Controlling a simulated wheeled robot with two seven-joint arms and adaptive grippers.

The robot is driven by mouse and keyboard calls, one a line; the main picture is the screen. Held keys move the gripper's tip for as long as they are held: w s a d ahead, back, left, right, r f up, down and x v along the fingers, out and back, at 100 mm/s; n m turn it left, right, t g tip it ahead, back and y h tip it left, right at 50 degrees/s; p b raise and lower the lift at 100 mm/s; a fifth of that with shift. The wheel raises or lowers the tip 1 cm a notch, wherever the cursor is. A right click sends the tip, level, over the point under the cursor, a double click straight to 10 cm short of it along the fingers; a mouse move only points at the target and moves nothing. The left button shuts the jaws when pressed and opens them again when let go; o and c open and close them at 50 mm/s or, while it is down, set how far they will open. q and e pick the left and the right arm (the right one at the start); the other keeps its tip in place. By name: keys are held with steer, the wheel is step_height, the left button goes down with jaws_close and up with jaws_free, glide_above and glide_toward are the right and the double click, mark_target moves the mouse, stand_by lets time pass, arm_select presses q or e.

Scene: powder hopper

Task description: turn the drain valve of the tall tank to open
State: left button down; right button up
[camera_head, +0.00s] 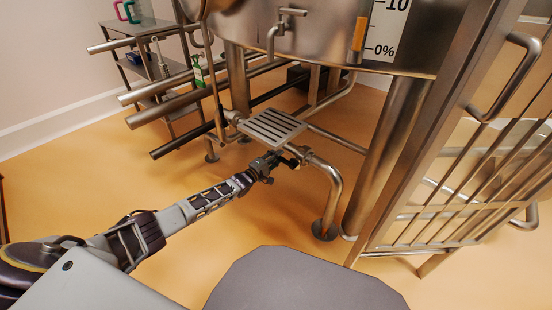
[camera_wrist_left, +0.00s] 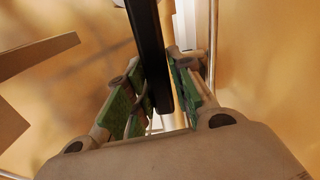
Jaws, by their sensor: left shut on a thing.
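The steel tall tank (camera_head: 330,42) stands on legs at the top of the head view, with a level scale (camera_head: 384,30) on its side. Below it, a steel drain pipe (camera_head: 331,185) bends down to the floor. The valve's dark handle (camera_head: 294,162) is beside this pipe, just below a grate, and is partly hidden by my left gripper (camera_head: 282,159). In the left wrist view, a long black handle bar (camera_wrist_left: 148,45) runs between the green-padded fingers of my left gripper (camera_wrist_left: 158,88), which is shut on it. My right gripper is not in view.
A slatted steel grate (camera_head: 271,127) lies just above the gripper. A railed steel gate (camera_head: 480,190) stands at the right, close to the pipe. Several horizontal pipes (camera_head: 165,110) and a shelf rack (camera_head: 150,62) are at the left. The floor in front is clear.

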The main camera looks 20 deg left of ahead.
arm_select(q)
steer(key=shift+s+f, duration=0.3)
steer(key=shift+f, duration=0.55)
steer(key=c, duration=1.5)
jaws_free()
steer(key=shift+o, duration=0.9)
steer(key=shift+w+f, duration=0.1)
steer(key=shift+f, duration=0.1)
steer(key=shift+r, duration=0.1)
steer(key=shift+r, duration=0.1)
steer(key=shift+a, duration=0.1)
steer(key=v, duration=1.1)
steer(key=shift+s+r, duration=0.3)
steer(key=shift+r, duration=0.15)
